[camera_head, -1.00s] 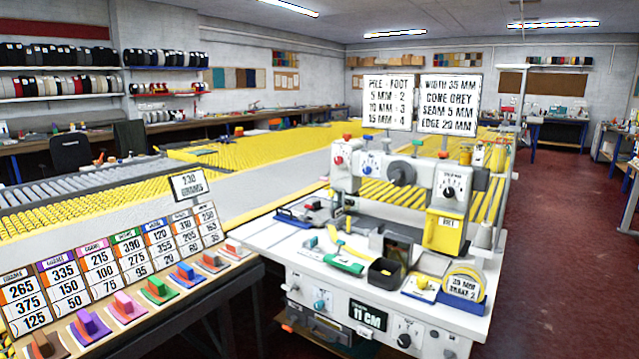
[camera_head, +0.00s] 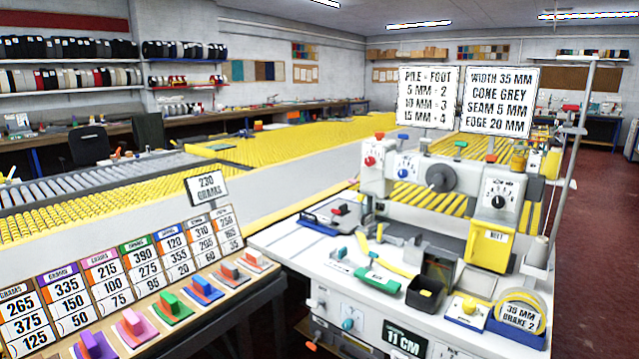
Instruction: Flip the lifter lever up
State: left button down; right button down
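The white sewing machine (camera_head: 425,178) stands on a white work table (camera_head: 300,250) at the right. Its head carries a red knob (camera_head: 369,161), a blue knob (camera_head: 404,172), a grey handwheel (camera_head: 440,178) and a black dial (camera_head: 498,200). Small coloured parts stick up along the machine's top. I cannot tell which part is the lifter lever or how it is set. Neither of my grippers is in view.
On the table are a black open bin (camera_head: 424,294), a green-handled tool (camera_head: 378,279), a yellow strip (camera_head: 396,263) and a tape roll holder (camera_head: 518,316). Two signs (camera_head: 426,97) stand behind the machine. Red floor (camera_head: 595,220) is clear at right.

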aim_at(354, 182)
jog(key=i+u, duration=0.35)
jog(key=i, duration=0.4)
jog(key=i+l+u, duration=0.15)
jog(key=i+u, duration=0.25)
jog(key=i, duration=0.4)
